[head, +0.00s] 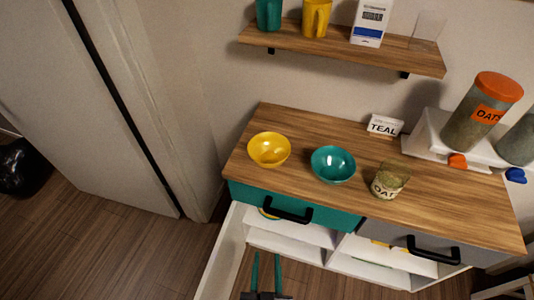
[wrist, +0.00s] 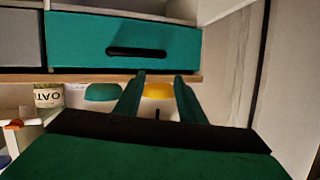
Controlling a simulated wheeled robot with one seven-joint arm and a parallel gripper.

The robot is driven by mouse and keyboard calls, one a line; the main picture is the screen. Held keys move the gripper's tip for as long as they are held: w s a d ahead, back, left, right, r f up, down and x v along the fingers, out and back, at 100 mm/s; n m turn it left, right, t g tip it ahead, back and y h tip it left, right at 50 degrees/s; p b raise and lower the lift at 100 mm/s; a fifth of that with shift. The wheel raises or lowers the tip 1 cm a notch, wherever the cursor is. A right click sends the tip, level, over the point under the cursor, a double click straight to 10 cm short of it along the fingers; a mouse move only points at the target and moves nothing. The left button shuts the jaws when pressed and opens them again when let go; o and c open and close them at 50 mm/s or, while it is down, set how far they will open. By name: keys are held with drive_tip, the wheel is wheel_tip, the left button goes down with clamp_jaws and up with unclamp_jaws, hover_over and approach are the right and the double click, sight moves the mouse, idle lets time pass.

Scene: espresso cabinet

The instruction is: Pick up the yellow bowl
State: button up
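The yellow bowl (head: 269,149) sits upright on the left part of the wooden countertop (head: 420,195), to the left of a teal bowl (head: 333,164). It looks empty. My gripper (head: 266,258) is at the bottom of the head view, low in front of the cabinet and well apart from the bowl. Its two teal fingers are spread with nothing between them. In the wrist view, which looks upside down, the yellow bowl (wrist: 157,91) shows beyond the fingers of my gripper (wrist: 160,77), partly hidden by them and the counter edge.
A teal drawer (head: 330,214) with a black handle is under the bowls; open white shelves (head: 365,265) lie below. An oats jar (head: 387,184), a TEAL sign (head: 384,125) and a dispenser (head: 480,110) stand further right. A wall shelf (head: 340,45) with cups hangs above.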

drive_tip(key=w+d+r+m, duration=0.1)
drive_tip(key=w+r, duration=0.1)
drive_tip(key=w, duration=0.5)
drive_tip(key=w+d+r+m, duration=0.1)
drive_tip(key=w+r, duration=0.1)
drive_tip(key=w, duration=0.5)
drive_tip(key=m+g+h, duration=0.1)
drive_tip(key=m+h, duration=0.1)
approach(286, 153)
drive_tip(key=x, duration=0.4)
drive_tip(key=shift+w+a+r, duration=0.1)
drive_tip(key=shift+w+a, duration=0.05)
drive_tip(key=shift+w, duration=0.05)
drive_tip(key=x, duration=0.4)
drive_tip(key=shift+w+d+f, duration=0.2)
drive_tip(key=shift+w+d, duration=0.05)
drive_tip(key=shift+w, duration=0.05)
drive_tip(key=shift+w+d, duration=0.1)
drive_tip(key=shift+d, duration=0.05)
clamp_jaws()
